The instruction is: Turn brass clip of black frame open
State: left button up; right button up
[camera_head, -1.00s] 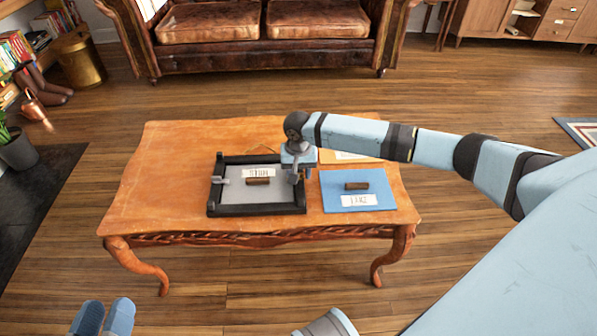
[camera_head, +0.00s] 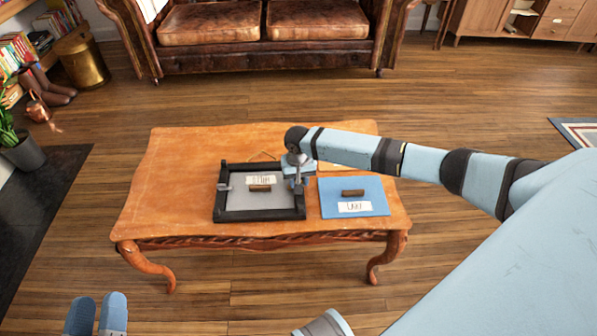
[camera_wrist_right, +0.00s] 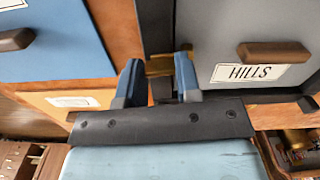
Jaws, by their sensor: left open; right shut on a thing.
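The black frame (camera_head: 260,215) lies flat on the wooden table, around a grey panel (camera_head: 240,203) with a brown handle and a white label. The label reads "HILLS" in the right wrist view. My right gripper (camera_head: 298,182) is at the frame's right rail, pointing down. In the right wrist view its fingers (camera_wrist_right: 160,72) are shut on the brass clip (camera_wrist_right: 160,66) at the black rail (camera_wrist_right: 155,22). The fingers partly hide the clip. Another clip (camera_head: 224,187) sits on the frame's left rail. My left gripper (camera_head: 97,312) is open and empty, at bottom left.
A blue panel (camera_head: 328,208) with a brown handle and a label lies right of the frame. An orange panel (camera_wrist_right: 75,101) lies behind it. The wooden table (camera_head: 165,165) has free room at its left. A leather sofa (camera_head: 260,60) stands beyond it.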

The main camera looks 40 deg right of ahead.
jog(key=p, duration=0.3)
jog(key=n+p, duration=0.1)
jog(key=p, duration=0.2)
jog(key=shift+s+a+r+n, duration=0.1)
jog(key=shift+r+n, duration=0.2)
jog(key=shift+r, duration=0.05)
jog(key=n+p, duration=0.2)
jog(key=p, duration=0.1)
jog(key=shift+f, duration=0.15)
jog(key=n+p, duration=0.1)
jog(key=n, duration=0.2)
jog(key=shift+f+p, duration=0.1)
jog(key=shift+p, duration=0.2)
jog(key=shift+n+p, duration=0.3)
jog(key=shift+n, duration=0.5)
jog(key=n, duration=0.3)
jog(key=shift+n+p, duration=0.4)
pick_arm(q)
jog(key=s+a+f+g+y, duration=0.3)
jog(key=a+f+g+y, duration=0.2)
jog(key=f, duration=0.4)
jog(key=shift+a+f+g, duration=0.35)
jog(key=shift+a+g, duration=0.05)
jog(key=shift+g, duration=0.3)
pick_arm(e)
jog(key=shift+f+n, duration=0.1)
jog(key=shift+n, duration=2.1)
jog(key=o, duration=0.9)
